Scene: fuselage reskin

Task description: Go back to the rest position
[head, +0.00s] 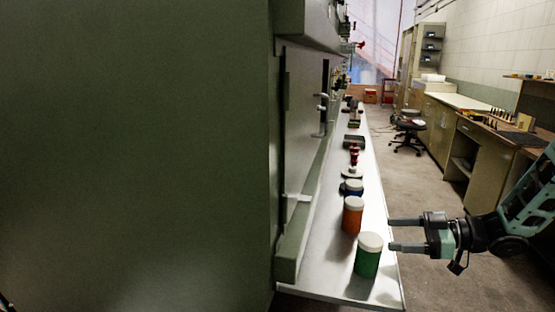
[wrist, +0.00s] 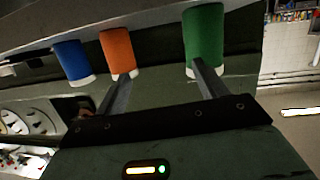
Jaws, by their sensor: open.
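My gripper (head: 392,235) is at the right side of the narrow white shelf in the head view, its two fingers apart and pointing left toward the jars. Nothing is between the fingers. A green jar with a white lid (head: 368,256) stands at the near end of the shelf. An orange jar (head: 352,216) and a blue jar (head: 350,188) stand behind it. In the wrist view the fingers (wrist: 160,85) reach toward the green jar (wrist: 203,38) and the orange jar (wrist: 117,48); the blue jar (wrist: 72,60) is further left. Whether a fingertip touches a jar is unclear.
A large dark green cabinet (head: 135,150) fills the left. The white shelf (head: 330,284) runs away along it, with a red-and-white item (head: 353,162) and dark trays further back. Open floor (head: 425,200) lies right of the shelf, with an office chair (head: 408,133) and workbenches (head: 480,150) beyond.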

